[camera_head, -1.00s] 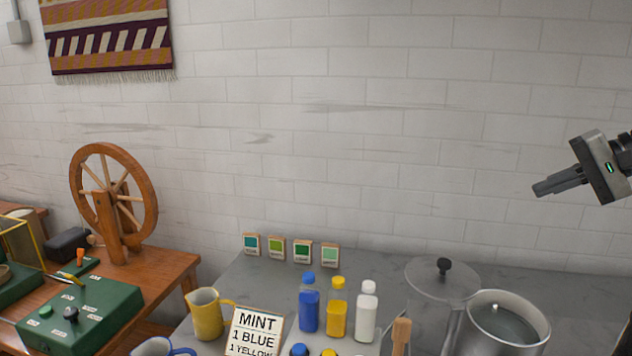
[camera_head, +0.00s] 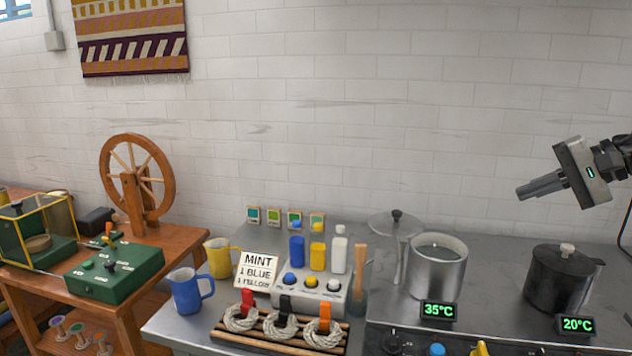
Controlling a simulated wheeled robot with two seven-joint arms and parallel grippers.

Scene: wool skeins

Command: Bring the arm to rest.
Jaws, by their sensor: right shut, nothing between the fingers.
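My right gripper (camera_head: 541,187) is at the right of the head view, raised in front of the white brick wall and above the stove top. Its fingers point left and slightly down, and they are together with nothing between them. It touches nothing. My left gripper is not in the head view.
Below my right gripper stand an open steel pot (camera_head: 437,272) by a 35°C display and a dark lidded pot (camera_head: 560,280) by a 20°C display. Left are dye bottles (camera_head: 297,250), skeins on a rack (camera_head: 282,327), a blue jug (camera_head: 187,291) and a spinning wheel (camera_head: 137,180). Air around the gripper is clear.

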